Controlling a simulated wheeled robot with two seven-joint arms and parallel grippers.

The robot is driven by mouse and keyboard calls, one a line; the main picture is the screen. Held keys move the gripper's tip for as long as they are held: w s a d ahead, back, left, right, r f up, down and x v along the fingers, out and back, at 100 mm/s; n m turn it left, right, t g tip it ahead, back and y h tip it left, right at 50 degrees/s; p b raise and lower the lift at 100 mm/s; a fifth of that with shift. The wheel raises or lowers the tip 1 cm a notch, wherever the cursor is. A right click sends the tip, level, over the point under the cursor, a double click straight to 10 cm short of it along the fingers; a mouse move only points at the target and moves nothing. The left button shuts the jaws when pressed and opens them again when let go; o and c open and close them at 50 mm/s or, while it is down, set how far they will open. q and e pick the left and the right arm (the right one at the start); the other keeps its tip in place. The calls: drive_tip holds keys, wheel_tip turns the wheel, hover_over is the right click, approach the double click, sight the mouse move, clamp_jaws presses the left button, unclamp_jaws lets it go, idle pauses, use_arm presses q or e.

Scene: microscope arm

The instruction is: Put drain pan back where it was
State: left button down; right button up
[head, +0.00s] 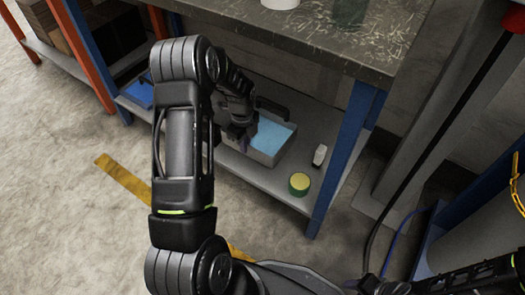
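What looks like the drain pan, a grey open box (263,157) with a light blue inside, sits on the lower shelf of the workbench. My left arm reaches down over the shelf. My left gripper (241,140) is at the pan's left side, small and dark. A small purple patch shows beside the fingers. The arm hides part of the pan, and I cannot tell whether the fingers touch its wall or are shut. Part of my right arm shows at the lower right; its gripper is not in view.
A yellow-green round tin (299,184) and a small white-and-dark item (320,155) stand right of the pan on the shelf (270,182). The worktop (330,45) overhangs from above. A blue leg (345,150) bounds the shelf's right. Blue item (140,93) lies left.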

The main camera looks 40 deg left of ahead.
use_arm(q)
drive_tip(key=shift+f, duration=0.1)
wheel_tip(320, 180, down, 6)
drive_tip(key=shift+b, duration=1.2)
drive_tip(key=shift+f+b, duration=0.75)
drive_tip(key=shift+f, duration=1.15)
drive_tip(key=c, duration=2.1)
unclamp_jaws()
drive_tip(key=shift+f, duration=0.2)
drive_tip(key=o, duration=0.5)
drive_tip(key=shift+r, duration=0.1)
drive_tip(key=shift+c, duration=0.2)
